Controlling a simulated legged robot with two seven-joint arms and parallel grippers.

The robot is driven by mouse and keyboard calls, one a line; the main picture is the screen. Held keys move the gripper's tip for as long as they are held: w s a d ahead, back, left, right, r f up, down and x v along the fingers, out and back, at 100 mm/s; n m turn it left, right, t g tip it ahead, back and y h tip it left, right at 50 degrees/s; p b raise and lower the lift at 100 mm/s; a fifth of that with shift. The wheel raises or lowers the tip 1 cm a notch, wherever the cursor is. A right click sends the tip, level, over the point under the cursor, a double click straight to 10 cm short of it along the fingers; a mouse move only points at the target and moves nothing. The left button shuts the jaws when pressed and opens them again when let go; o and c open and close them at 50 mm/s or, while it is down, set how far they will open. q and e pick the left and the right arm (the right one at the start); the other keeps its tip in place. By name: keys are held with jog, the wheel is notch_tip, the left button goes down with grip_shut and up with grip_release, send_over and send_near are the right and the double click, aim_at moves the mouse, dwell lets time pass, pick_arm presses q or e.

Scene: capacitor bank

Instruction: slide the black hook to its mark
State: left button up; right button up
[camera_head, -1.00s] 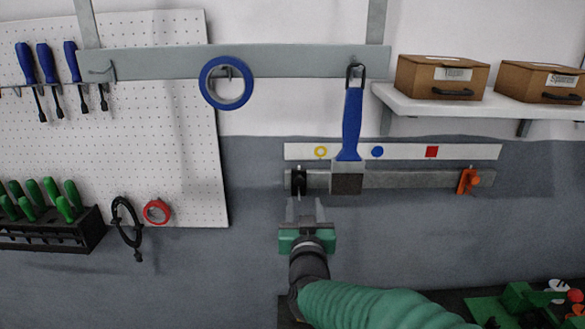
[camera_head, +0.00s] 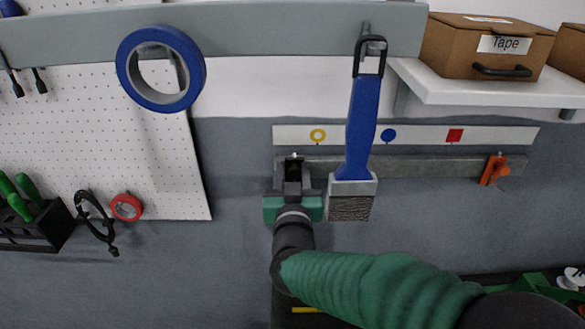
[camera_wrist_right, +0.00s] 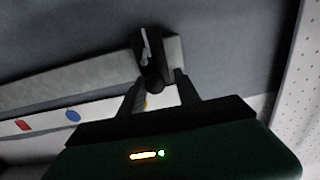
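The black hook (camera_head: 293,163) sits at the left end of the grey rail (camera_head: 425,168). A white strip (camera_head: 350,134) above the rail carries a yellow ring (camera_head: 318,136), a blue dot (camera_head: 389,135) and a red square (camera_head: 454,135). My right gripper (camera_head: 293,187) is at the hook from below and partly covers it. In the right wrist view, the black hook (camera_wrist_right: 147,45) has its round knob between the spread fingertips of my right gripper (camera_wrist_right: 162,78), with a gap visible on the right side. My left gripper is not in view.
A blue-handled brush (camera_head: 361,125) hangs in front of the rail, just right of my right gripper. An orange hook (camera_head: 494,169) sits near the rail's right end. Blue tape (camera_head: 128,70) hangs upper left. A shelf (camera_head: 480,82) with boxes is upper right.

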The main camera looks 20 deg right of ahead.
jog(key=shift+r, duration=0.2)
grip_shut()
dwell(1.1)
